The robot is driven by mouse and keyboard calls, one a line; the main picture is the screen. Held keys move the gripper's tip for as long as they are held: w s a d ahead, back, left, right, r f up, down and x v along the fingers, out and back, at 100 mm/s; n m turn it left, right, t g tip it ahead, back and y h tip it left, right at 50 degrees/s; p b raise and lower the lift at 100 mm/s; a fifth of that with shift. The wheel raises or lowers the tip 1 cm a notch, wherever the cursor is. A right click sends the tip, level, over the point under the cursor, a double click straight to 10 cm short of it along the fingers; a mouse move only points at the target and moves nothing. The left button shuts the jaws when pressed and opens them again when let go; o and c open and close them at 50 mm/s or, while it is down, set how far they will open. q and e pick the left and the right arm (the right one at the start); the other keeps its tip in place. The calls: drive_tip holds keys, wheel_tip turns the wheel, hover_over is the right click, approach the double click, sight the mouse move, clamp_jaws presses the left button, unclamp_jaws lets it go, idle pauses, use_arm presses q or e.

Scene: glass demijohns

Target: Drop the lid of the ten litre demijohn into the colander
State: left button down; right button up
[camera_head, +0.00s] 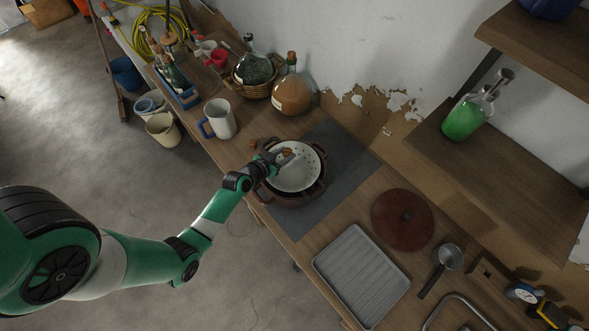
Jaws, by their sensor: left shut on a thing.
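The white colander (312,170), with small holes in its wall, sits in a dark brown pot (289,201) on a grey mat. My left gripper (287,153) is over the colander's far left part, shut on a small brown thing that looks like a cork lid. The fingers partly hide it, and I cannot tell its exact height above the colander. A round demijohn with amber contents (291,97) has a brown stopper in its neck. A dark green demijohn (254,69) stands in a wicker basket. I cannot read which is ten litres. My right gripper is out of view.
A white mug (220,119) stands left of the colander. A brown round lid (403,220), a ribbed grey tray (361,276) and a saucepan (449,257) lie to the right. A bottle with green liquid (465,118) stands on the shelf. The grey mat (345,185) is bare right of the pot.

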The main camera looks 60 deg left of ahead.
use_arm(q)
wheel_tip(320, 180, down, 5)
drive_tip(key=b, duration=0.3)
drive_tip(key=shift+b, duration=0.3)
drive_tip(key=shift+r, duration=0.1)
drive_tip(key=shift+c, duration=1.8)
unclamp_jaws()
drive_tip(key=p+v, duration=0.1)
drive_tip(key=v, duration=1)
drive_tip(key=shift+s+r, duration=0.15)
drive_tip(key=shift+s, duration=0.1)
drive_tip(key=shift+d, duration=0.1)
